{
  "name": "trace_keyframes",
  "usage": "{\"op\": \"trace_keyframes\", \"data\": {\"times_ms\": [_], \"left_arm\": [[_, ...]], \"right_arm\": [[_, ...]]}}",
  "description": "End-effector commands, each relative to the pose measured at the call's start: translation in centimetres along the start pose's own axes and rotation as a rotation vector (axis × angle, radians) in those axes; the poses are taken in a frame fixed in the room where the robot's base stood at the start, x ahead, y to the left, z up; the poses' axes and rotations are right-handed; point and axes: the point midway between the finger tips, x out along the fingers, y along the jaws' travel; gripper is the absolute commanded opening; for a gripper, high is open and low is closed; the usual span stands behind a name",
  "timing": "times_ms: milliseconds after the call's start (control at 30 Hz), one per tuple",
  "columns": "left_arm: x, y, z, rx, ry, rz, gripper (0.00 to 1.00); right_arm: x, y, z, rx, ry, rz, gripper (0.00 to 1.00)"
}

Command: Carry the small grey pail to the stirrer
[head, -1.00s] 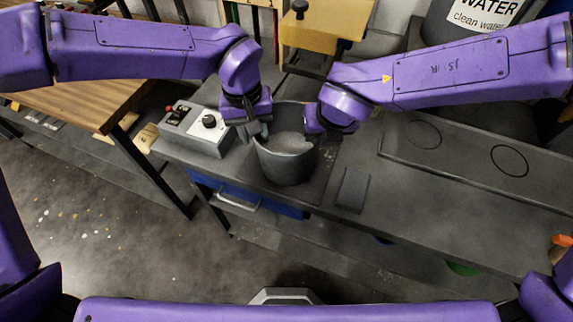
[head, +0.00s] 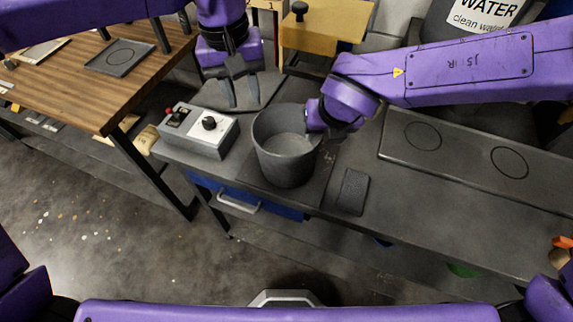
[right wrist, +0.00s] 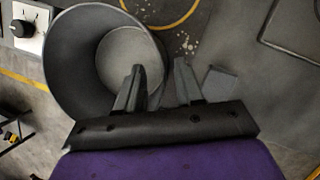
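The small grey pail (head: 287,162) stands upright on the dark bench, open at the top, with paler grey contents or bottom inside. It also shows in the right wrist view (right wrist: 82,62). My right gripper (head: 325,125) is at the pail's right rim. In the right wrist view its two fingers (right wrist: 160,82) are apart, one over the pail's mouth and one outside, with the rim between them. My left gripper (head: 241,98) is open and empty, behind and left of the pail. I cannot tell for sure which thing is the stirrer; a tan housing with a black knob (head: 323,27) stands behind.
A control box (head: 200,132) with a red switch and black knob stands left of the pail. A small dark block (head: 352,191) lies at its right. A ringed tray (head: 465,155) lies further right. A wooden table (head: 85,85) is at left.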

Motion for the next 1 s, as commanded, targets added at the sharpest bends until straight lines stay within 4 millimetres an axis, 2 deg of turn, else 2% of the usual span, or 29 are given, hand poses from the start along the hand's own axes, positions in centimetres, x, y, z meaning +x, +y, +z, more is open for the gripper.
{"op": "trace_keyframes", "data": {"times_ms": [33,200,400,533,1000], "left_arm": [[0.0,0.0,0.0,0.000,0.000,0.000,0.34],[0.0,0.0,0.0,0.001,0.000,0.000,0.34],[0.1,0.0,0.0,0.001,0.000,0.000,0.34],[0.1,0.0,0.0,0.001,0.000,0.000,0.34],[0.1,0.0,0.0,0.001,0.000,0.000,0.34]], "right_arm": [[-1.4,0.0,0.1,0.002,-0.005,0.003,0.37],[-5.9,0.0,0.1,0.002,-0.006,0.002,0.37],[-9.2,0.0,0.0,0.000,-0.003,0.001,0.37],[-9.8,0.0,-0.1,0.000,-0.002,0.000,0.37],[-9.8,0.0,-0.1,0.000,-0.001,-0.001,0.37]]}}
